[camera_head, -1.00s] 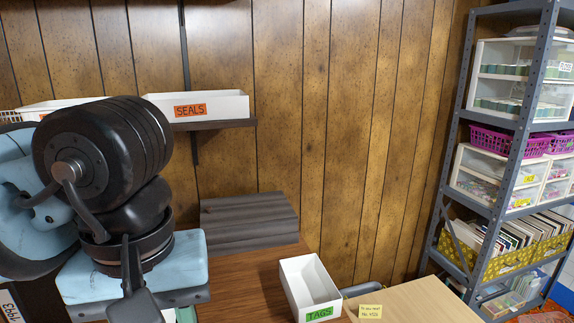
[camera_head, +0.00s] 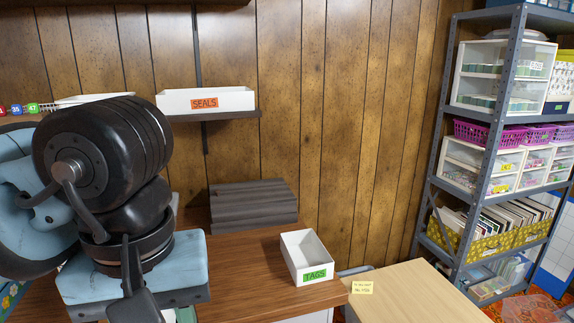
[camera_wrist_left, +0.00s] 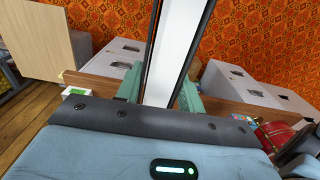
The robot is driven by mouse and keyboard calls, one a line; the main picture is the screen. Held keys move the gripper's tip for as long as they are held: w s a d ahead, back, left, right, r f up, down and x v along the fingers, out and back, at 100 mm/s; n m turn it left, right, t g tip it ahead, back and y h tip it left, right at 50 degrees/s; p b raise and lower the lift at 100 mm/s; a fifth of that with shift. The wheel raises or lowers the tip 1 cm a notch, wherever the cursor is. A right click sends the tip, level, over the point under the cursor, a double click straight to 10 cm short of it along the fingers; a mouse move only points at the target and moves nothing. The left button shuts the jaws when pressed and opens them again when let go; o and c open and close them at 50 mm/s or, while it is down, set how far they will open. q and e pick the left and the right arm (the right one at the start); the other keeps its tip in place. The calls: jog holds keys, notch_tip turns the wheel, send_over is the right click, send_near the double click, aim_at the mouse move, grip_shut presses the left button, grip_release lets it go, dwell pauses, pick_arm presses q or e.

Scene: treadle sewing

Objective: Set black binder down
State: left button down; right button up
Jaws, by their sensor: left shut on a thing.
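In the left wrist view my left gripper (camera_wrist_left: 160,92) is shut, its green fingers on either side of the black binder (camera_wrist_left: 199,45). The binder is seen edge-on, with dark cover edges and a broad white face between them. It stretches away from the fingers past the top of the picture. In the head view my left arm fills the left side and hides the binder and most of the gripper. My right gripper is in neither view.
A brown wooden desk (camera_head: 240,262) bears a white TAGS bin (camera_head: 308,258) and a dark grey ribbed block (camera_head: 253,205). A white SEALS bin (camera_head: 205,100) stands on a wall shelf. A pale board (camera_head: 420,295) lies at front right, near a metal rack (camera_head: 468,160). Bare desk shows left of the TAGS bin.

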pick_arm(q)
jog(key=shift+s, duration=0.25)
jog(key=a+f+m+p, duration=0.3)
jog(key=a+f+p, duration=0.6)
jog(key=p, duration=0.2)
jog(key=shift+s, duration=0.45)
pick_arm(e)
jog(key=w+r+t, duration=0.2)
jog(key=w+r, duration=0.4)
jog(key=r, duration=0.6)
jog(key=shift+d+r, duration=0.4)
pick_arm(q)
jog(key=shift+f, duration=0.1)
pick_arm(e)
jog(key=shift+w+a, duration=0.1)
